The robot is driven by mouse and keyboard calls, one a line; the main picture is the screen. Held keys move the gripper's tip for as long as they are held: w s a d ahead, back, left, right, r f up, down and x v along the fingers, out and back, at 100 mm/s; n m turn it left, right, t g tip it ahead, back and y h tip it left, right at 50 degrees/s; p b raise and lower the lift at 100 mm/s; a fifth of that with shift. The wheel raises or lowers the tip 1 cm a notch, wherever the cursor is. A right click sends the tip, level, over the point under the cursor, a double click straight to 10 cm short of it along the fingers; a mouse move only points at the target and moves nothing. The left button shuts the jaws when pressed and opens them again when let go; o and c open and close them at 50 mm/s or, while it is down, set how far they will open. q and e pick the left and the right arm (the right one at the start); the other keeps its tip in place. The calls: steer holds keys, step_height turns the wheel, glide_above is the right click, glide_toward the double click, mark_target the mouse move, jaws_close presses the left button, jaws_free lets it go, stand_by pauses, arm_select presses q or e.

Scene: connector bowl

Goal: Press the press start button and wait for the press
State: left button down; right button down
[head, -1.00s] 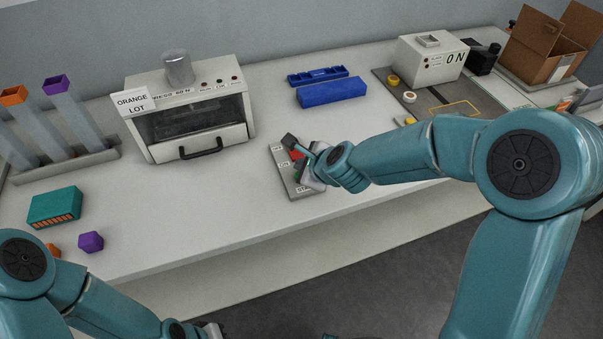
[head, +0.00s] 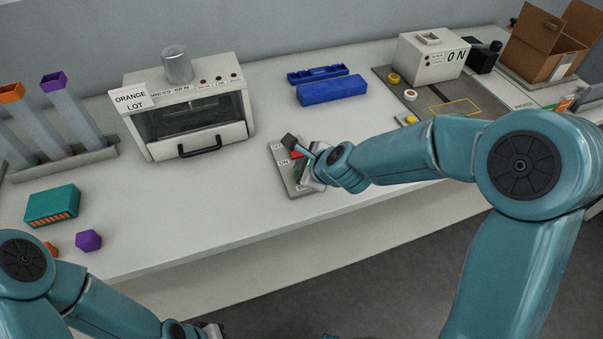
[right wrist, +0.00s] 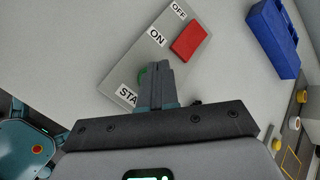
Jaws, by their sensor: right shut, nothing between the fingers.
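The grey control panel (head: 280,160) lies on the bench with OFF, ON and START labels. Its red switch (right wrist: 190,38) is near the OFF and ON labels in the right wrist view. A green button (right wrist: 143,75) by the START label is mostly hidden behind my right gripper (right wrist: 158,70). That gripper is shut and empty, its tips at the green button; whether they touch it I cannot tell. The press (head: 190,110) stands behind and left of the panel, with a window, a black handle and small lamps. My left gripper (head: 212,330) is barely visible at the bottom edge.
A blue tray (head: 332,91) lies behind the panel. A teal box (head: 53,205), a purple piece (head: 88,240) and tubes in a rack (head: 70,165) are at left. A white ON-marked box (head: 430,57) and a cardboard box (head: 540,55) stand at back right.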

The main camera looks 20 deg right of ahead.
steer(key=shift+f+b, duration=0.5)
steer(key=shift+b, duration=0.05)
stand_by(0.7)
stand_by(0.3)
steer(key=shift+r+p, duration=0.9)
steer(key=shift+r, duration=0.05)
step_height(320, 180, up, 5)
steer(key=p, duration=0.5)
steer(key=shift+r, duration=0.1)
stand_by(0.5)
